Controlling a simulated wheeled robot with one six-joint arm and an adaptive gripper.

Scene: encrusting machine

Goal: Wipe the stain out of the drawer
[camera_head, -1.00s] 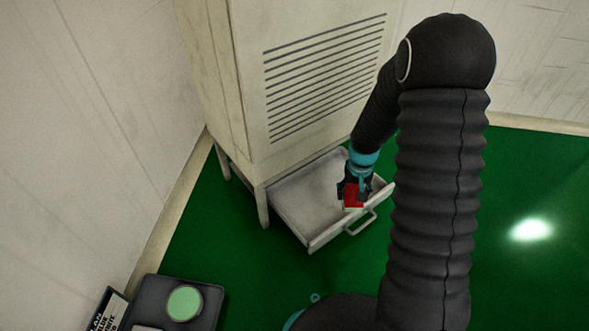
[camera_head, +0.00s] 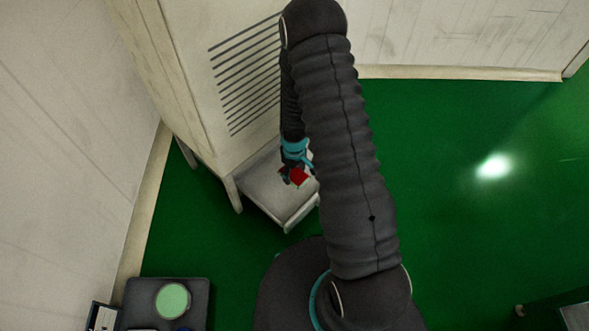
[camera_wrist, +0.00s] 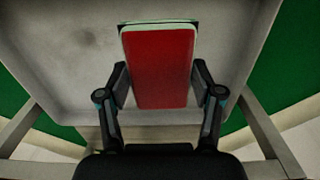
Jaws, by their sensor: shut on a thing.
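My gripper (camera_head: 297,180) is shut on a red block-shaped sponge or pad (camera_wrist: 158,65) with a pale green and white edge. It holds the pad over the pulled-out drawer (camera_head: 262,190) at the foot of the white machine. In the wrist view the pad sits between both fingers, above the grey drawer floor (camera_wrist: 230,35). A faint dark stain (camera_wrist: 85,42) shows on that floor, left of the pad. Whether the pad touches the floor cannot be told. My arm hides the right part of the drawer in the head view.
The white vented machine (camera_head: 200,95) stands over the drawer, with thin legs by it. A dark tray (camera_head: 140,300) with a green round thing (camera_head: 172,300) lies at the lower left. The green floor (camera_head: 470,220) to the right is mostly clear.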

